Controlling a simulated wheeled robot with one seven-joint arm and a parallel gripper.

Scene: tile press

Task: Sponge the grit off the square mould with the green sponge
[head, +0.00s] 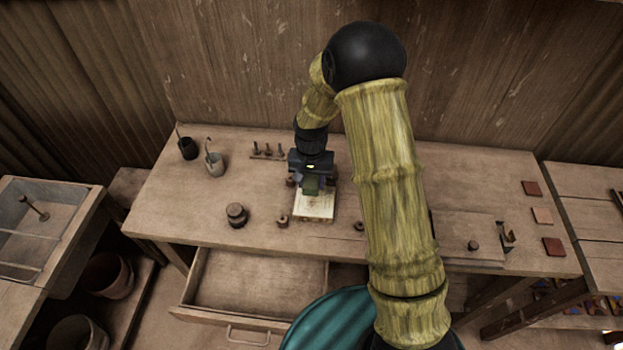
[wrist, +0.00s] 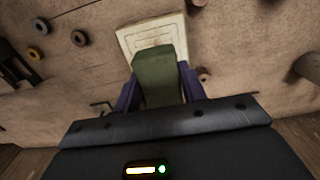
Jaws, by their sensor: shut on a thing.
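The square mould (head: 314,207) is a pale cream block lying on the bench, and its near part shows in front of my gripper. In the wrist view the mould (wrist: 155,36) shows a lined pattern on its face. My gripper (head: 311,185) is shut on the green sponge (wrist: 158,78). A purplish finger stands on each side of the sponge. The sponge overlaps the mould's edge in the wrist view, and I cannot tell whether it touches the face. The far part of the mould is hidden behind the sponge and gripper. Grit cannot be made out clearly.
A drawer (head: 255,283) is open below. Coloured tiles (head: 542,215) lie at the right.

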